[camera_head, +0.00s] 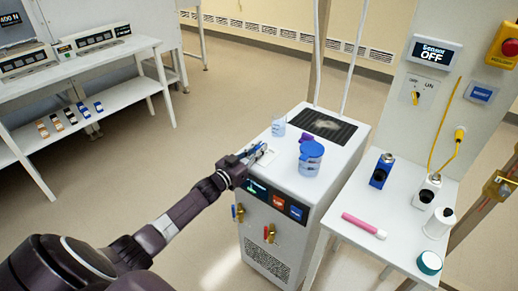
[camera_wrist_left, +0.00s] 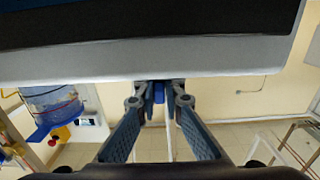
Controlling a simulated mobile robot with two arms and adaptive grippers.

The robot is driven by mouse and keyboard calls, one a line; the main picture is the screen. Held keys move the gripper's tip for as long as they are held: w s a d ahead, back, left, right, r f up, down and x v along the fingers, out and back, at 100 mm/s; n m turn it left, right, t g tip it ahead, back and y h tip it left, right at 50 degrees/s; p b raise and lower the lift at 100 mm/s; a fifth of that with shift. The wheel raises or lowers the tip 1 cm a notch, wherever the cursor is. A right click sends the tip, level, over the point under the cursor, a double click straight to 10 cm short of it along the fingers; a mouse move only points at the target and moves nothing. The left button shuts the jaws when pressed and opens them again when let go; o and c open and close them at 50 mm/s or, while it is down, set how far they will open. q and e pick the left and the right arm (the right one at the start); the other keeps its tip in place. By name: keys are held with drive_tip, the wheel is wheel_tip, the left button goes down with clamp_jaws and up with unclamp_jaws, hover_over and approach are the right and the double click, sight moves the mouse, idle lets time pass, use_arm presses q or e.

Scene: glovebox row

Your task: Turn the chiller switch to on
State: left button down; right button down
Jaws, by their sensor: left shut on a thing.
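The chiller (camera_head: 335,185) is a white cabinet with a dark grille on top and a display panel (camera_head: 258,187) on its front; I cannot read the display's text. My left gripper (camera_head: 258,152) is at the front left of the chiller's top, by a small pale plate (camera_head: 266,158). In the left wrist view, the gripper (camera_wrist_left: 158,88) is shut on a small blue piece (camera_wrist_left: 158,93), which I take to be the chiller switch. The fingers hide most of it, so its setting cannot be told. My right gripper is not in view.
A side table (camera_head: 400,230) holds a pink tube (camera_head: 364,225) and several small items.

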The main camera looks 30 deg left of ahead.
use_arm(q)
drive_tip(key=c, duration=2)
unclamp_jaws()
drive_tip(key=shift+w, duration=0.1)
drive_tip(key=shift+c, duration=0.2)
drive_tip(key=s, duration=1.2)
drive_tip(key=shift+a, duration=0.45)
